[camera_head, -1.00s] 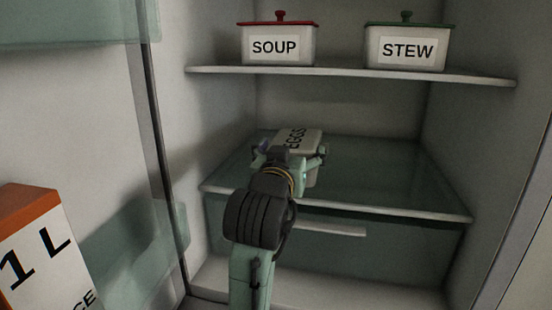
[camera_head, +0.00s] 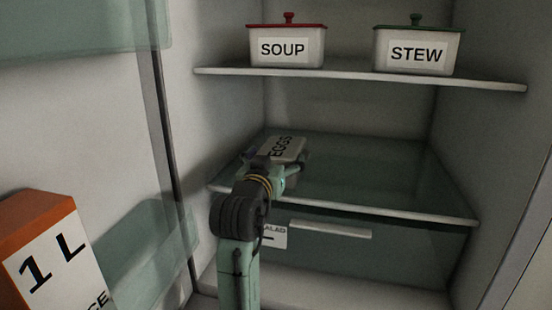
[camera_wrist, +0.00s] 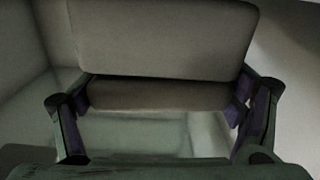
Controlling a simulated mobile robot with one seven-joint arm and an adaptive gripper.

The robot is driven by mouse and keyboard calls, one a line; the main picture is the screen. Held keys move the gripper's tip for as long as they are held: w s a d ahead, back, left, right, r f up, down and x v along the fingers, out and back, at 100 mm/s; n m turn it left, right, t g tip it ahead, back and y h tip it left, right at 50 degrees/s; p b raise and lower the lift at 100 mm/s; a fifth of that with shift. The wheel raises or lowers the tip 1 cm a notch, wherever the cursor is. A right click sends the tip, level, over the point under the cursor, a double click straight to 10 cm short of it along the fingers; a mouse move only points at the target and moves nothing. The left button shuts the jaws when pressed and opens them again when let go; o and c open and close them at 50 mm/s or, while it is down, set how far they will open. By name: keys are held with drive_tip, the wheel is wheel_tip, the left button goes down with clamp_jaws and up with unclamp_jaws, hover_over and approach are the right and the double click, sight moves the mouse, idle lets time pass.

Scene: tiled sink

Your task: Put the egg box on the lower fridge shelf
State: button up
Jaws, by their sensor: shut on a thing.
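The egg box (camera_head: 288,146) is a pale grey box with EGGS on its top. It is at the lower fridge shelf (camera_head: 380,185), a glass shelf with a white front edge, towards its left side. My gripper (camera_head: 275,168) is shut on the near end of the egg box. In the wrist view the egg box (camera_wrist: 165,40) fills the upper middle, with a finger of my gripper (camera_wrist: 160,115) at each side. Whether the box touches the glass cannot be told, as my gripper hides its near underside.
A soup box (camera_head: 287,48) with a red lid and a stew box (camera_head: 416,52) with a green lid stand on the upper shelf (camera_head: 350,80). A drawer (camera_head: 380,255) is below. A carton (camera_head: 50,255) is at the left. The lower shelf's right side is clear.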

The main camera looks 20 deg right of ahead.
drive_tip(key=shift+r, duration=0.1)
drive_tip(key=o, duration=1.7)
drive_tip(key=b+v, duration=0.1)
drive_tip(key=v, duration=1.1)
